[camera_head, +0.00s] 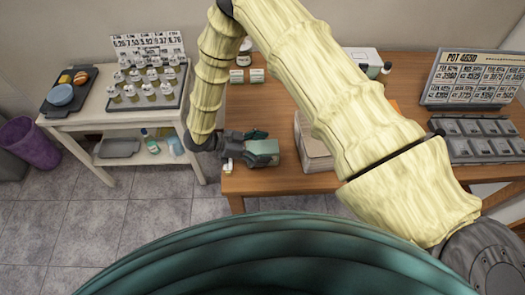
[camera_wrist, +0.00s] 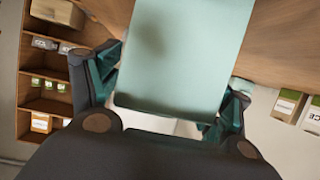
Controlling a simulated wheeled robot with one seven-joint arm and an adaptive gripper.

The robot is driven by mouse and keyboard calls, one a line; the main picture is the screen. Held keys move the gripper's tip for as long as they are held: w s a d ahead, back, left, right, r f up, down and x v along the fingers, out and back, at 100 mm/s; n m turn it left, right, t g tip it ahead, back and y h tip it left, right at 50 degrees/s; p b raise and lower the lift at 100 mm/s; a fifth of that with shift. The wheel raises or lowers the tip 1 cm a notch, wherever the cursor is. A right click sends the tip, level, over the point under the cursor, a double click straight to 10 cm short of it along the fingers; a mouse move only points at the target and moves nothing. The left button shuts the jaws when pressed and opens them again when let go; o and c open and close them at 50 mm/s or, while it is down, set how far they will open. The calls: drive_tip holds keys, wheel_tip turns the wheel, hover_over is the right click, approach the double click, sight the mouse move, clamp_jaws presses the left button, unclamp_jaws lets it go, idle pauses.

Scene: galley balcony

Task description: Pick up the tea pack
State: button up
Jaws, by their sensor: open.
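A pale teal box, which looks like the tea pack (camera_head: 266,147), is at the left front of the brown wooden table (camera_head: 243,110). In the wrist view the tea pack (camera_wrist: 180,55) fills the upper middle, its broad plain face toward the camera. My gripper (camera_head: 252,148) is at the left side of the pack, above the table's left edge. In the wrist view my gripper (camera_wrist: 168,92) is open, with one dark finger on each side of the pack. I cannot tell whether the fingers touch it. The pack's lower end is partly hidden by the gripper.
A stack of pale boards or paper (camera_head: 312,143) stands close right of the pack. Small labelled packs (camera_head: 257,75) stand farther back. A sign board (camera_head: 474,78) and a dark tray (camera_head: 478,140) are at right. A white side table (camera_head: 88,118) with jars is at left.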

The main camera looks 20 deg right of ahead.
drive_tip(key=c, duration=1.2)
